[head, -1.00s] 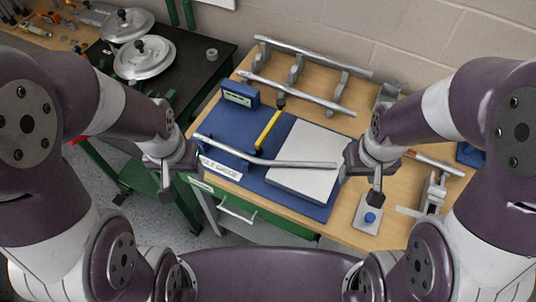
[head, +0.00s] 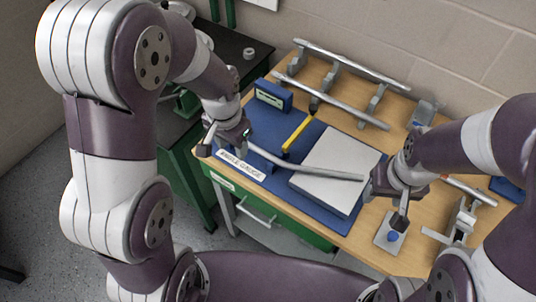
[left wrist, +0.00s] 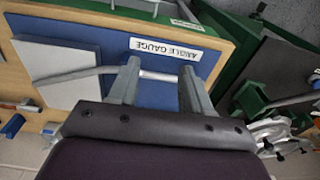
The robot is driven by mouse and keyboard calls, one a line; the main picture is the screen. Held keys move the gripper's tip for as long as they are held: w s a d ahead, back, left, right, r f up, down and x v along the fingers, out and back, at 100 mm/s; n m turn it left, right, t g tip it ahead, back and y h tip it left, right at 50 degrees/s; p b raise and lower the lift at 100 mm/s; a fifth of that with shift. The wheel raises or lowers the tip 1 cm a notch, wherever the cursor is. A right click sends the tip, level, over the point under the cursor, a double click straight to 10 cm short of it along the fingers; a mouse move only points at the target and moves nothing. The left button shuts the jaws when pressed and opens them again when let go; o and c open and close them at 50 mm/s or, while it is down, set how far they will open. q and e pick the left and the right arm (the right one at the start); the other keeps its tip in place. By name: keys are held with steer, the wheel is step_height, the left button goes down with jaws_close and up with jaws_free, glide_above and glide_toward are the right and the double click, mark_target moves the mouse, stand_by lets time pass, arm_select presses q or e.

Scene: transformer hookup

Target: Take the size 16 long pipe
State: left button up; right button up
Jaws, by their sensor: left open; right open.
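A bent grey pipe (head: 300,168) lies over the blue angle gauge mat and the white plate. My left gripper (head: 228,142) is open at its left end and hides that end in the head view. In the left wrist view the pipe (left wrist: 158,75) passes between the open fingers of my left gripper (left wrist: 158,85); contact cannot be told. My right gripper (head: 388,202) is open near the pipe's right end. Two long straight pipes rest on the rack at the back, the rear one (head: 350,64) and the front one (head: 330,101). No size marking is readable.
The blue mat (head: 262,180) carries a white plate (head: 335,160), a yellow bar (head: 298,133) and a blue gauge box (head: 273,95). A plate with a blue button (head: 391,236) and a grey clamp (head: 460,222) stand at the right. A dark bench (head: 232,50) is at the left.

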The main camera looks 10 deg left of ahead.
mark_target(252, 145)
arm_select(q)
steer(key=w+d+m, duration=0.3)
steer(key=w+m, duration=0.7)
steer(key=m, duration=0.3)
steer(key=f+m, duration=0.1)
steer(key=f, duration=0.2)
steer(key=f+m+p, duration=0.1)
steer(key=f+m, duration=0.1)
steer(key=f, duration=0.2)
steer(key=f+m+p, duration=0.1)
steer(key=f+m, duration=0.1)
steer(key=f, duration=0.2)
steer(key=shift+s+a+g, duration=0.25)
steer(key=shift+s+g, duration=0.1)
steer(key=shift+g, duration=0.05)
steer(key=shift+w+f, duration=0.1)
steer(key=shift+f, duration=0.15)
steer(key=shift+r, duration=0.1)
jaws_close()
arm_select(e)
steer(key=shift+w+r, duration=0.2)
steer(key=shift+r, duration=0.35)
